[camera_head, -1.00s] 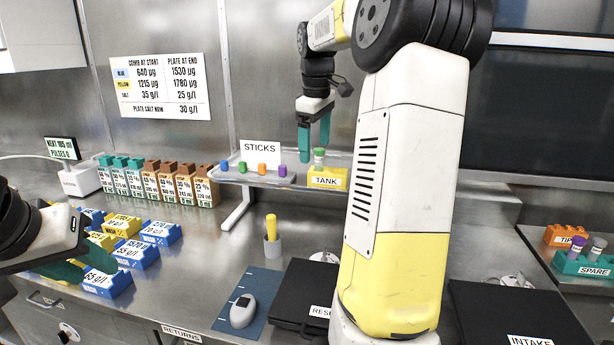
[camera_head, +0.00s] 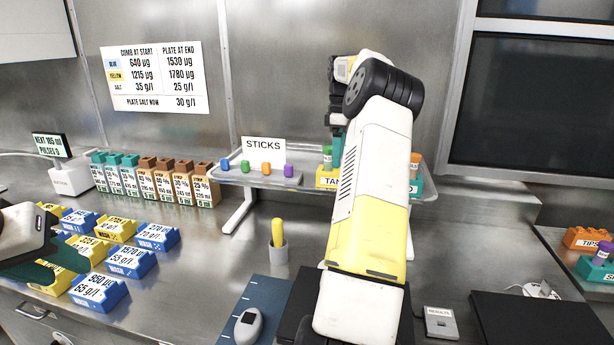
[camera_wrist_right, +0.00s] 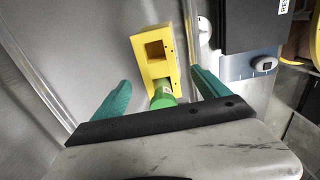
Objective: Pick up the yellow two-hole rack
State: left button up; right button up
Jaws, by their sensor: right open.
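The yellow two-hole rack (camera_head: 325,174) stands on the raised shelf, its label partly covered by my right arm. A green-capped tube (camera_head: 327,153) stands in it. In the right wrist view the rack (camera_wrist_right: 158,48) shows one empty square hole, and the green tube (camera_wrist_right: 162,97) is in its near end. My right gripper (camera_wrist_right: 160,79) is open, its teal fingers on either side of the tube and near end of the rack, not closed on either. In the head view it (camera_head: 337,150) is mostly hidden behind my arm. My left gripper (camera_head: 45,270) is at the left edge, its jaw gap unclear.
The shelf (camera_head: 228,177) also holds several coloured sticks with a sign (camera_head: 263,151). A teal block (camera_head: 416,187) with an orange-capped tube stands right of the rack. Blue and yellow blocks (camera_head: 128,262) lie at left. A grey cup (camera_head: 278,252) with a yellow item stands below the shelf.

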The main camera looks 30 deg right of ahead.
aim_at(338, 171)
notch_tip(338, 171, down, 6)
jog(key=shift+d+f, duration=0.1)
jog(key=shift+f, duration=0.1)
jog(key=c, duration=1.7)
